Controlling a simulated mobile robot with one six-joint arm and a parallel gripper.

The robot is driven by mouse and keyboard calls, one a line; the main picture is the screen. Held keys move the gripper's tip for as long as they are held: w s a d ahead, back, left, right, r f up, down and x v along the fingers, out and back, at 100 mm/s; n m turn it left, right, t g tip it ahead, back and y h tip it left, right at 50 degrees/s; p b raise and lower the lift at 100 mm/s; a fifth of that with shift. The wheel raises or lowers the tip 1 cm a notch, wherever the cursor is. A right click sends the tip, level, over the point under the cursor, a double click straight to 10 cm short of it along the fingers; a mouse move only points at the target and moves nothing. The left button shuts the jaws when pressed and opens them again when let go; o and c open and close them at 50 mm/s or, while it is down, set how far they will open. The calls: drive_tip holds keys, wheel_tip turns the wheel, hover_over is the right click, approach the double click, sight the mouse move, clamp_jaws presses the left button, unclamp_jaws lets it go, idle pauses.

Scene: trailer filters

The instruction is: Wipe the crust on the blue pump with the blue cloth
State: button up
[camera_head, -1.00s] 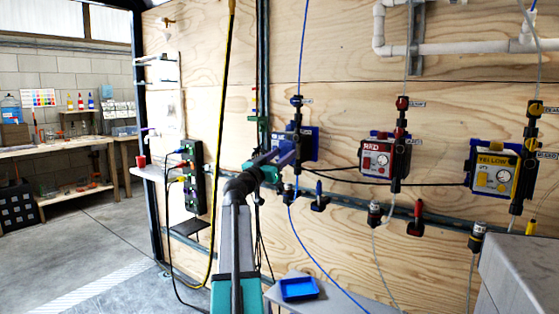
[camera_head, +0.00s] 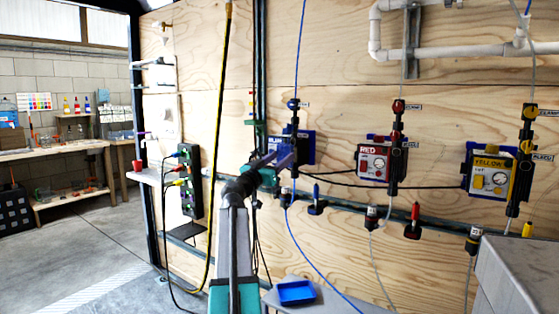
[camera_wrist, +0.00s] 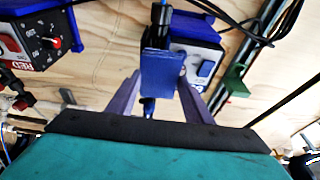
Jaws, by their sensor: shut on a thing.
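The blue pump (camera_head: 306,146) is on the plywood wall, left of the red pump, partly hidden behind my gripper (camera_head: 284,158) in the head view. The blue cloth (camera_wrist: 162,72) looks like a small folded pad. My gripper (camera_wrist: 160,84) is shut on it, a purple finger at each side. The cloth is in front of the pump's black fitting; I cannot tell whether it touches. I cannot make out the crust.
The red pump (camera_head: 374,161) and yellow pump (camera_head: 489,174) are to the right. A blue tray (camera_head: 296,292) lies on a low shelf below. A blue hose (camera_head: 297,230) and yellow hose (camera_head: 219,130) hang close to my arm. A grey box (camera_head: 512,275) stands at lower right.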

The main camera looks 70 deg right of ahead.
drive_tip(key=shift+s+d+b, duration=0.2)
drive_tip(key=shift+d+b, duration=0.4)
drive_tip(key=shift+d, duration=0.25)
idle(0.5)
drive_tip(key=s, duration=0.2)
drive_tip(key=s+a+b, duration=0.1)
drive_tip(key=s, duration=0.1)
drive_tip(key=shift+a, duration=0.1)
idle(0.6)
drive_tip(key=shift+f+b, duration=0.1)
drive_tip(key=shift+b, duration=0.65)
drive_tip(key=shift+w, duration=0.1)
drive_tip(key=shift+w+d+b, duration=0.2)
drive_tip(key=shift+w+b, duration=0.25)
drive_tip(key=shift+b, duration=0.05)
drive_tip(key=shift+w+d+b, duration=0.2)
drive_tip(key=shift+w+b, duration=0.25)
drive_tip(key=shift+w+d+b, duration=0.15)
drive_tip(key=shift+w+b, duration=0.6)
drive_tip(key=shift+w, duration=0.3)
